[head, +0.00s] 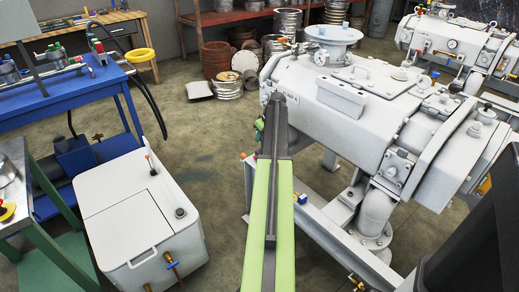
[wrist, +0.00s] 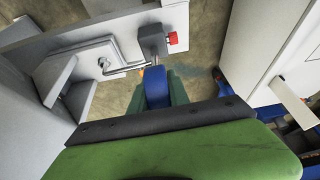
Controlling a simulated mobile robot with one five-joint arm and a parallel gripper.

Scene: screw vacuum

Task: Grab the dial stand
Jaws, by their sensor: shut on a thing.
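The dial stand looks to be the small dark grey block (wrist: 152,42) with a red knob and a thin bent rod, at top centre in the wrist view, beside the white machine's flange. My gripper (wrist: 157,92) shows just below it, with green sides and a blue part between them. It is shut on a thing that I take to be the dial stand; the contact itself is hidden. In the head view my arm reaches forward to the left end of the white vacuum pump (head: 350,90). Only a little of my gripper (head: 259,130) shows there, and the stand cannot be made out.
The pump's light steel frame (head: 335,240) runs close to the right of my arm. A white box cart (head: 140,220) stands at the left, near a blue workbench (head: 60,100). Flanges and rings (head: 225,70) are stacked behind. The floor between cart and pump is clear.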

